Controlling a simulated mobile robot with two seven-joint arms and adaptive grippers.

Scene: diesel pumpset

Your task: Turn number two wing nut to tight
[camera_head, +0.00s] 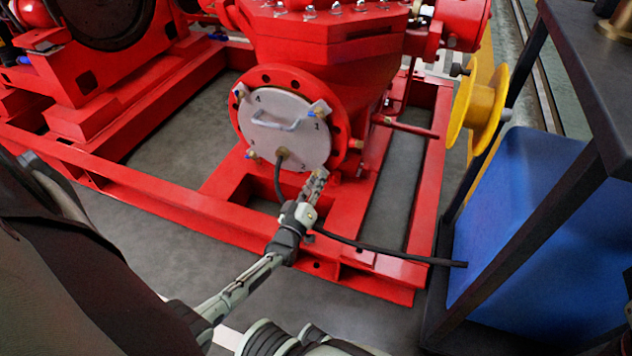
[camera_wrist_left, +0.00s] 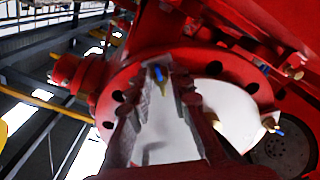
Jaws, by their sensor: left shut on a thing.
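A round silver cover plate (camera_head: 300,145) with a handle (camera_head: 290,124) closes the red flange (camera_head: 285,78) of the pump. Wing nuts with blue tips sit around its edge, at the upper left (camera_head: 240,91), the upper right (camera_head: 319,109) and the lower left (camera_head: 251,154). My left gripper (camera_head: 319,174) is at the plate's lower right edge and hides the number two wing nut there in the head view. In the left wrist view, its fingers are around that wing nut (camera_wrist_left: 161,76), with its blue and brass parts showing between the tips. My right gripper is out of view.
A black hose (camera_head: 279,178) hangs from the plate beside my left gripper, and a dark hose (camera_head: 385,251) runs right across the red base frame (camera_head: 200,205). A yellow reel (camera_head: 468,110), a blue container (camera_head: 545,230) and a dark table (camera_head: 590,75) stand at right.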

